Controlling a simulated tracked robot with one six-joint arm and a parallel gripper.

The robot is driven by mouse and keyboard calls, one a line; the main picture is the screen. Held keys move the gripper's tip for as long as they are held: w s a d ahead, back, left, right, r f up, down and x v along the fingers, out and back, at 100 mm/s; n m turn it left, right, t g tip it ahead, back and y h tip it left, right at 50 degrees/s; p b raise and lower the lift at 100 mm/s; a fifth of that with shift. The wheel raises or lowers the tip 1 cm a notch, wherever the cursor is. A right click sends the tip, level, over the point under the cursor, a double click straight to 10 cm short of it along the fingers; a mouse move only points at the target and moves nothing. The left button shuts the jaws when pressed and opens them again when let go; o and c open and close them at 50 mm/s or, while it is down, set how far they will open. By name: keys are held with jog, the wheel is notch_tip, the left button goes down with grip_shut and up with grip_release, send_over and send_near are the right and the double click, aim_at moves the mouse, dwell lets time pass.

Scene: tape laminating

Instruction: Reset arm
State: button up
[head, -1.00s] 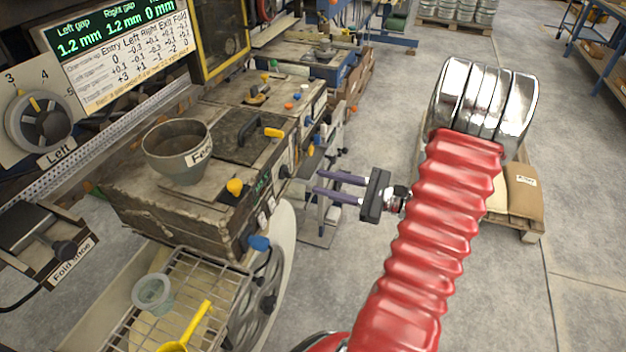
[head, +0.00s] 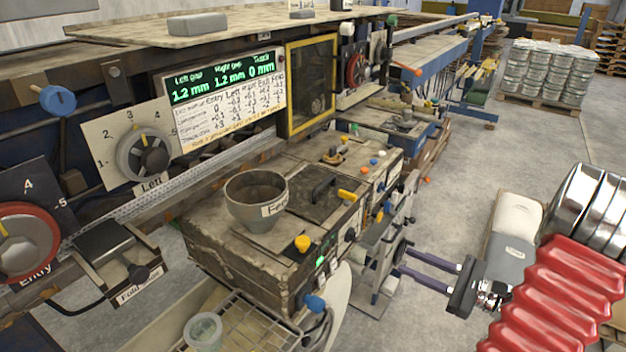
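My gripper (head: 428,268) is at the lower right in the head view, in front of the red ribbed sleeve and silver rings of my arm. Its two thin purple fingers point left and stand apart with nothing between them. The fingertips appear close to the right side of the machine (head: 250,262) in the picture; I cannot tell whether they touch anything. The machine carries a funnel (head: 256,200) labelled "Feed".
A display (head: 222,92) reads left gap 1.2 mm, right gap 1.2 mm and 0 mm. A "Left" dial (head: 146,155) and an "Entry" dial (head: 22,243) are at left. A clear cup (head: 203,332) sits at the bottom. A pallet of tins (head: 547,72) stands behind open floor.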

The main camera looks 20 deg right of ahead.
jog(key=shift+f, duration=0.1)
jog(key=s+a+f+n+g+h, duration=0.2)
jog(key=s+a+n+g, duration=0.2)
jog(key=a+n+g, duration=0.25)
jog(key=s+a+f+n+g+h, duration=0.1)
jog(key=s+a+f+n+g, duration=0.1)
jog(key=s+a+n+g, duration=0.35)
jog(key=w+a+r+n+t+h, duration=0.1)
jog(key=w+a+r+n+h, duration=0.1)
jog(key=a+r+n, duration=0.5)
jog(key=w+a+r+n+t+h, duration=0.1)
jog(key=a+r+n+h, duration=0.3)
jog(key=a, duration=0.7)
notch_tip(320, 180, up, 5)
jog(key=n, duration=0.2)
jog(key=shift+w+f+n, duration=0.15)
jog(key=shift+w+n, duration=0.2)
jog(key=shift+n, duration=0.05)
